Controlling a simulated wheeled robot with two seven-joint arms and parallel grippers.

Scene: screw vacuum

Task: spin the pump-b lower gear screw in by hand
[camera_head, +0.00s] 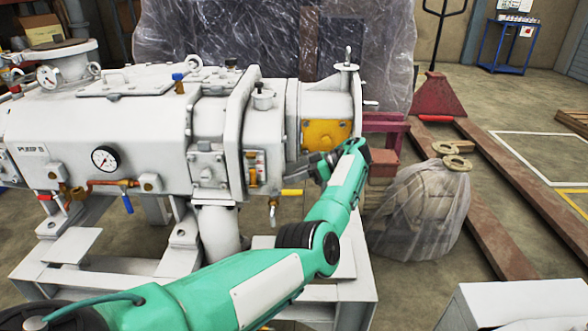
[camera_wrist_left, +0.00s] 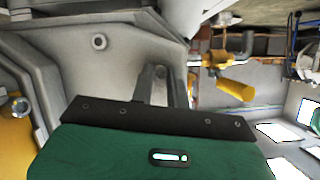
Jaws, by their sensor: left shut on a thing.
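The pump (camera_head: 115,115) is a large white-grey machine on a pale frame, with a yellow plate (camera_head: 326,133) at its right end. My left gripper (camera_head: 322,167) is at the lower edge of that end, just below the yellow plate. In the left wrist view its grey fingers (camera_wrist_left: 163,78) are against the grey housing (camera_wrist_left: 70,70), shut on a small part there. The lower gear screw itself is hidden by the fingers, so how deep it sits cannot be told. My right gripper is not in view.
A yellow-handled valve (camera_head: 292,192) is close left of my gripper; its handle also shows in the left wrist view (camera_wrist_left: 236,89). A plastic-wrapped bundle (camera_head: 415,210) stands at the right. Red beams (camera_head: 500,190) lie on the floor beyond.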

